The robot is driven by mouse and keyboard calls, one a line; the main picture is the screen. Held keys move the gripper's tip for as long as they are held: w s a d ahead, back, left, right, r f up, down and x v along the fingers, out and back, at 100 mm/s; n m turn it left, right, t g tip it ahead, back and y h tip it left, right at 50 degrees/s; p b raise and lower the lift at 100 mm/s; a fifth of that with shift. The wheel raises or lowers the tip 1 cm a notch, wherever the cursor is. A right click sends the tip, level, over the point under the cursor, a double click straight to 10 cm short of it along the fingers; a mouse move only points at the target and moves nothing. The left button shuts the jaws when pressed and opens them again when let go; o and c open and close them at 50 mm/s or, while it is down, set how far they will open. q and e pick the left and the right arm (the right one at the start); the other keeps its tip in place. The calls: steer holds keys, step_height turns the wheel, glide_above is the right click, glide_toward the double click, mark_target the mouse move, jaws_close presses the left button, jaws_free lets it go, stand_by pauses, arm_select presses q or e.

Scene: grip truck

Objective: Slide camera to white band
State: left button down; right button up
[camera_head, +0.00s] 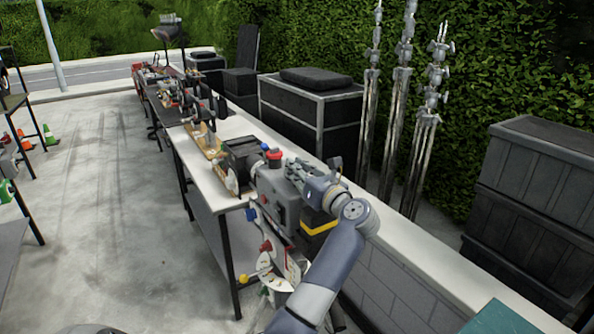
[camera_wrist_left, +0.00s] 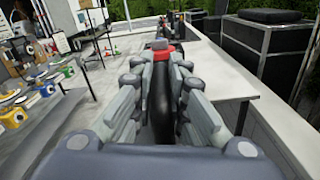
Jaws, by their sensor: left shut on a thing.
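A grey, boxy camera-like device (camera_head: 275,199) stands at the near end of the long white-topped table in the head view. My left gripper (camera_head: 297,171) is over the top of this device. In the left wrist view my left gripper (camera_wrist_left: 161,85) is shut around a dark, upright handle-like part (camera_wrist_left: 161,108), with a red part beyond it. My gripper hides much of the device's top. I cannot make out a distinct white band. My right gripper is not in view.
The white table (camera_head: 203,181) runs away to the back left, with a black device (camera_head: 243,155) and several other items on it. Black cases (camera_head: 318,108), metal stands (camera_head: 399,105) and dark crates (camera_head: 537,190) stand to the right. The concrete floor at left is mostly clear.

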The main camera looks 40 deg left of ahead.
arm_select(q)
steer(key=shift+s+d+f+b, duration=0.15)
steer(key=shift+d+f+b, duration=0.2)
steer(key=shift+d+b, duration=0.4)
steer(key=shift+s+d+r, duration=0.25)
steer(key=shift+d+r, duration=0.05)
steer(key=shift+d, duration=0.35)
steer(key=c, duration=1.6)
jaws_free()
steer(key=shift+a, duration=0.15)
steer(key=shift+o, duration=0.2)
steer(key=shift+a, duration=0.1)
steer(key=shift+w, duration=0.1)
steer(key=shift+v, duration=3.75)
